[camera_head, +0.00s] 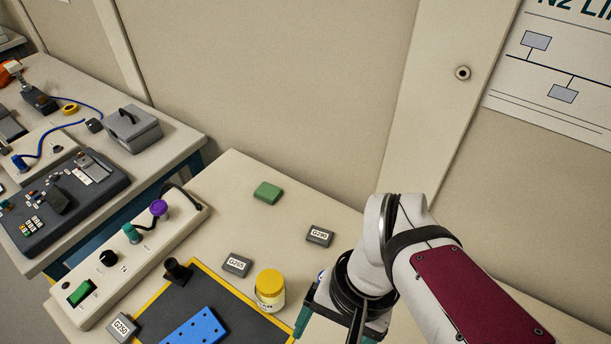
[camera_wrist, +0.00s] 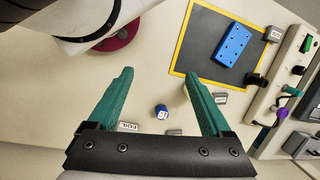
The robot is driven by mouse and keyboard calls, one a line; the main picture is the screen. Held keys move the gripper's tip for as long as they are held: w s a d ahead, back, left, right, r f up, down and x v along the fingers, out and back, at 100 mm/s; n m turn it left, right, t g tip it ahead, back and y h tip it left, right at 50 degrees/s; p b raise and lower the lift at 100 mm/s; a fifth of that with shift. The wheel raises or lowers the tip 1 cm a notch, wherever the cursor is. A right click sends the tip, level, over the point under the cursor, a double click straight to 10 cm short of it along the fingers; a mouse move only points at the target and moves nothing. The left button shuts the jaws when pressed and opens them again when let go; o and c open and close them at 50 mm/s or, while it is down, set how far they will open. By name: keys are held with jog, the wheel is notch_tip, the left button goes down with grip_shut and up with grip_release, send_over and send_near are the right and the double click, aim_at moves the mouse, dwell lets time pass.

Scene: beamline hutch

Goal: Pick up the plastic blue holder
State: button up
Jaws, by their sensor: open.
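A flat blue block with several holes, the blue holder (camera_head: 196,328), lies on the dark yellow-edged mat (camera_head: 232,298), cut by the bottom edge of the head view. It shows whole in the wrist view (camera_wrist: 233,45), at the upper right. My gripper (camera_wrist: 157,75) is open and empty, its teal fingers well apart. The holder is beyond the right finger, not between the fingers. In the head view my gripper is right of the mat, partly hidden by my arm.
A yellow-lidded jar (camera_head: 270,288) stands at the mat's right edge. A dark post (camera_head: 177,270) stands at its far left corner. Grey labelled blocks (camera_head: 237,265) and a green block (camera_head: 267,193) lie nearby. A small blue labelled object (camera_wrist: 161,112) is between the fingers in the wrist view. A control box (camera_head: 130,260) stands left.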

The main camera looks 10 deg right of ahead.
jog(key=w+d+f+m+t+y, duration=0.1)
jog(key=w+d+f+m+y, duration=0.65)
jog(key=m, duration=0.25)
jog(key=d+f+m+t, duration=0.2)
jog(key=d+f, duration=0.1)
jog(key=w+d+f+m+t, duration=0.1)
jog(key=d+f+m+t, duration=0.1)
jog(key=d+m+t, duration=0.1)
jog(key=d+f+m+t+y, duration=0.1)
jog(key=d+f+m+t, duration=0.1)
jog(key=d+f+m, duration=0.1)
jog(key=shift+w+d+f+t, duration=0.15)
jog(key=shift+w+f+t, duration=0.15)
jog(key=shift+w+f, duration=0.05)
jog(key=x, duration=1.5)
jog(key=shift+w+a+f, duration=0.1)
jog(key=shift+w+a, duration=0.15)
jog(key=shift+w, duration=0.05)
grip_shut()
